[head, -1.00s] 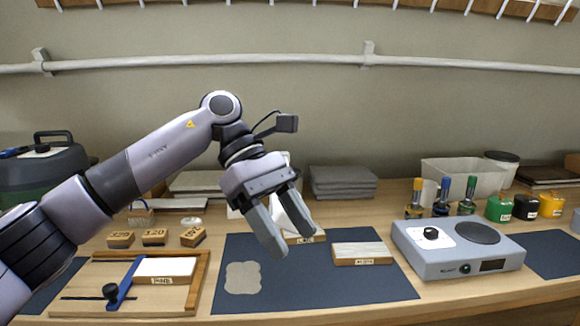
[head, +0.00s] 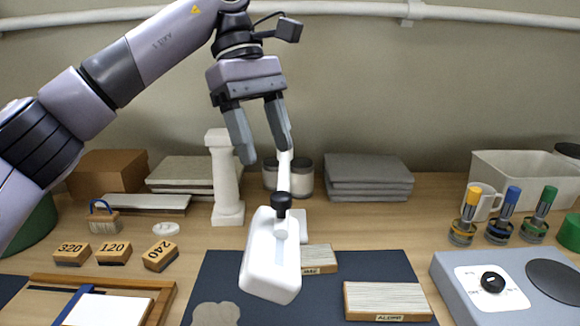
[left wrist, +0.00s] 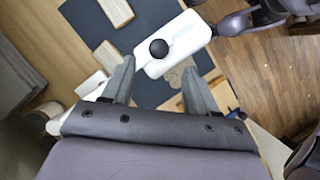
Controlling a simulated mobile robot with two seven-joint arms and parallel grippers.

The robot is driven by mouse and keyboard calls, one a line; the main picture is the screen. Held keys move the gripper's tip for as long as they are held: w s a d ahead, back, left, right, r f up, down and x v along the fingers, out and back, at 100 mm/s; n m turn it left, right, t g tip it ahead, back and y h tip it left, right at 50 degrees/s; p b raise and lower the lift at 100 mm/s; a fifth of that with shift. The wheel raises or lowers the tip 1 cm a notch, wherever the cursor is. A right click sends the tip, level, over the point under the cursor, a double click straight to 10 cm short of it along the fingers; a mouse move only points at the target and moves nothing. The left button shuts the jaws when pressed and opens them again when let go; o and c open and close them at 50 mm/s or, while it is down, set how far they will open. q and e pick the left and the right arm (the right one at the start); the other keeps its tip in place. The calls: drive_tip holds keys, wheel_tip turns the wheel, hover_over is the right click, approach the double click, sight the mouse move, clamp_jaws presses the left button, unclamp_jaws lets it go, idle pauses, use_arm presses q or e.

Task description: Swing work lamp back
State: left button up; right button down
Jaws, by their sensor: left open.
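The work lamp's white rectangular head (head: 270,262) with a black knob (head: 281,201) hangs over the dark mat in the middle of the bench. Its white arm (head: 284,172) rises behind it toward the back. My left gripper (head: 263,150) is open and empty, above and behind the lamp head, with its fingers pointing down. In the left wrist view the lamp head (left wrist: 172,45) and its knob lie beyond the open fingers (left wrist: 153,85), apart from them. My right gripper does not show for certain.
Sanding blocks labelled 320 (head: 72,254), 120 and 240 sit at left. A wood board marked ALDER (head: 387,300) lies on the dark mat (head: 335,285). A white pillar (head: 225,180) stands at the back. A hot plate (head: 500,290) and coloured bottles are at right.

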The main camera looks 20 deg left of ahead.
sight(283, 195)
use_arm(q)
drive_tip(key=shift+b+x, duration=0.35)
drive_tip(key=shift+x, duration=3.15)
drive_tip(key=shift+c, duration=0.3)
clamp_jaws()
drive_tip(key=shift+w+d, duration=0.1)
drive_tip(key=shift+d, duration=0.05)
